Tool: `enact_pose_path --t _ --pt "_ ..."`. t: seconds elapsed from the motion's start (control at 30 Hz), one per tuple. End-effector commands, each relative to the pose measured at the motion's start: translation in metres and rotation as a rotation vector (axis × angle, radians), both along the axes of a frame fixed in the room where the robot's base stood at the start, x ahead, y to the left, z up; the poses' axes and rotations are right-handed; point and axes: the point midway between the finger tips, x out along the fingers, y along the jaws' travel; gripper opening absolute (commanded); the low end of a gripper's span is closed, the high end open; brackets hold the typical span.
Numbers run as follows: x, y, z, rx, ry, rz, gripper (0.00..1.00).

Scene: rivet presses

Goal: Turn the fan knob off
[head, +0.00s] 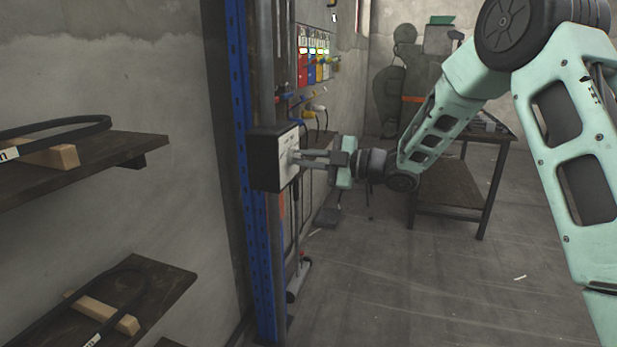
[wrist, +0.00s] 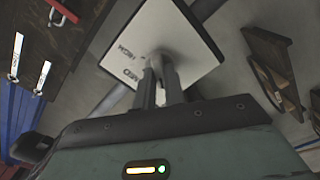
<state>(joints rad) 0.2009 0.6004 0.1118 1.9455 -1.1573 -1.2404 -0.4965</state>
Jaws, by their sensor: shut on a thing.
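The fan control box (head: 276,158) is a dark box with a pale front plate, fixed to the blue upright in the head view. Its pale plate with lettering (wrist: 128,50) also shows in the wrist view, tilted. My gripper (head: 300,158) reaches it from the right, level, with its fingertips at the plate. In the wrist view the two fingers (wrist: 157,70) are close together on a small grey knob (wrist: 155,52) at the middle of the plate. The fingers cover most of the knob, and its exact setting cannot be told.
A blue upright (head: 243,150) carries the box. Dark wooden shelves (head: 110,165) with hoops stand at the left. A dark table (head: 450,190) stands behind my arm. The floor at the right is mostly clear.

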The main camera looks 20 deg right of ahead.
Motion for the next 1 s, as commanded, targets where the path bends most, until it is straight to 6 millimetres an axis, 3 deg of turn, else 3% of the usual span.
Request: enact_pose_path --t 0.03,0.4,0.93,1.0 --pt "-0.0005 -0.0009 -0.0074 -0.02 -0.023 -0.001 0.0" --pt "-0.0005 -0.0008 -0.004 -0.105 -0.138 0.0 0.0" --pt "-0.0005 -0.0009 -0.0023 -0.118 -0.154 0.0 0.0" --pt "-0.0005 -0.001 -0.0024 -0.118 -0.154 0.0 0.28"
